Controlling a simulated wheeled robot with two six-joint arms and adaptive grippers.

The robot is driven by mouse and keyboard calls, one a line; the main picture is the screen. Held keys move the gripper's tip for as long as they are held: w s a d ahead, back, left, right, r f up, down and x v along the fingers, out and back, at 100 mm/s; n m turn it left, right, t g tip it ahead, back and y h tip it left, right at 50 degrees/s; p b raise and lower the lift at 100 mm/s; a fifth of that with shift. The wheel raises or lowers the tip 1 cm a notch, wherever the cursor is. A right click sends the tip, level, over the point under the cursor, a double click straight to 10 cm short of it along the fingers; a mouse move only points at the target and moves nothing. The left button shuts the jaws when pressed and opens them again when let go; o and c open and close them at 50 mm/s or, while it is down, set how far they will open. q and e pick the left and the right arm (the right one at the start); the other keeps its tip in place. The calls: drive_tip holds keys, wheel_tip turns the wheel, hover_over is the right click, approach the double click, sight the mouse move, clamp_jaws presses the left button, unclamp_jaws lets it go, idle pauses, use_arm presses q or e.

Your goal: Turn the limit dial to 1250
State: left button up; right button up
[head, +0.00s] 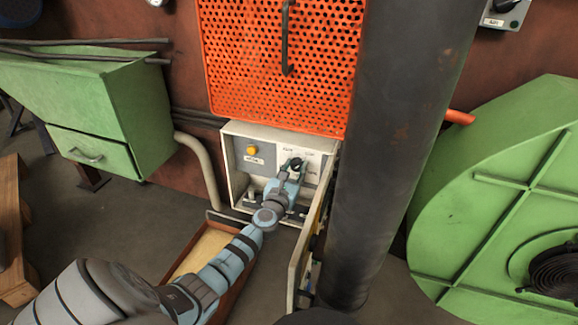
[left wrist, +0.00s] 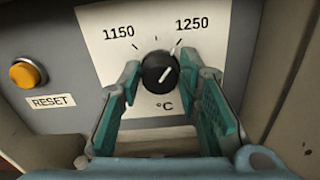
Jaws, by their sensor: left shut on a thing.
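The limit dial (left wrist: 159,72) is a round black knob with a white pointer line on a pale plate (left wrist: 110,62), with 1150 printed at upper left and 1250 at upper right. The pointer slants up and right, roughly toward the 1250 side; I cannot tell whether it lines up exactly. My left gripper (left wrist: 165,88) has its two teal-padded fingers on either side of the dial and is shut on it. In the head view the dial (head: 296,163) sits on the control box front, with my left gripper (head: 293,174) at it. My right gripper is not in view.
A yellow RESET button (left wrist: 27,73) is left of the dial. The control box (head: 234,130) has an open door (head: 302,250) on its right, beside a thick dark pipe (head: 400,130). An orange perforated guard (head: 235,60) is above. A shallow tray (head: 203,250) lies below.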

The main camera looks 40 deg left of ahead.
use_arm(q)
drive_tip(key=o, duration=1.1)
drive_tip(key=shift+w+d, duration=0.1)
drive_tip(key=shift+d, duration=0.1)
drive_tip(key=shift+o, duration=0.4)
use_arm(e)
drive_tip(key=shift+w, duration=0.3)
use_arm(q)
drive_tip(key=v, duration=1.2)
drive_tip(key=shift+r, duration=0.2)
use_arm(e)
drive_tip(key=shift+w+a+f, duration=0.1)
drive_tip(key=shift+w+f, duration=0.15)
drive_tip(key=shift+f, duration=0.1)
